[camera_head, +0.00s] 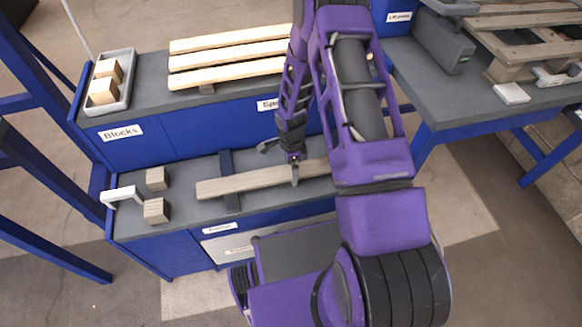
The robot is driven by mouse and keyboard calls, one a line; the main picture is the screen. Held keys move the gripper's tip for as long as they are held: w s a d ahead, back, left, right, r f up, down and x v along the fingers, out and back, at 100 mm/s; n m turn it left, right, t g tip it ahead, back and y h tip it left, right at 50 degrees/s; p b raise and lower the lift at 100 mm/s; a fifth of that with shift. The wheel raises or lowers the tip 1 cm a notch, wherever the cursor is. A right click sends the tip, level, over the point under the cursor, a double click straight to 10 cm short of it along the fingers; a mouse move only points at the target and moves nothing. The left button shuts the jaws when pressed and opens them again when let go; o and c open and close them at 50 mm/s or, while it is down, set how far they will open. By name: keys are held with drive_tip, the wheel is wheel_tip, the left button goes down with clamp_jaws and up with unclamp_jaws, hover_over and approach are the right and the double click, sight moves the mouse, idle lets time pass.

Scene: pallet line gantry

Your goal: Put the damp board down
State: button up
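A single greyish-brown board (245,182), duller than the pale boards behind it and seemingly the damp board, lies level over the lower grey shelf (185,230). Its left part crosses a dark blue-grey support strip (232,201); I cannot tell whether it touches the strip. My gripper (294,170) comes down on the board from above, one finger on the near side and the other at the far side, shut on it. My purple arm hides the board's right end.
Several pale boards (225,62) lie on the upper shelf beside a grey tray (122,101) of wooden blocks, labelled "Blocks" (121,132). Two small blocks (156,210) and a white bracket (121,195) sit at the lower shelf's left. A right-hand table (455,100) holds a wooden pallet (530,40).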

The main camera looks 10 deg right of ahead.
drive_tip(key=shift+r, duration=0.1)
wheel_tip(320, 180, up, 12)
drive_tip(key=p, duration=0.2)
idle(0.3)
idle(0.4)
